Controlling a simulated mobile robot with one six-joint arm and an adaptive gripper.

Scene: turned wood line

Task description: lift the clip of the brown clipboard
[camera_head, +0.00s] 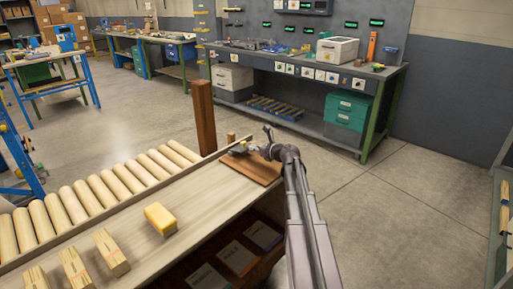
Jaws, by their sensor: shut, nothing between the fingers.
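The brown clipboard (258,170) lies at the far right end of the pale bench top, near its edge. My arm reaches in from the lower right, and my gripper (241,149) is at the clipboard's far end. It is small here and appears shut with nothing held. The clip cannot be told apart from the gripper, so its position and any contact with it are unclear.
A yellow block (160,219) and several wooden blocks (110,252) lie on the bench top (195,188). Pale rollers (99,190) run along its far side. A brown post (203,118) stands behind. Open floor (390,210) lies to the right.

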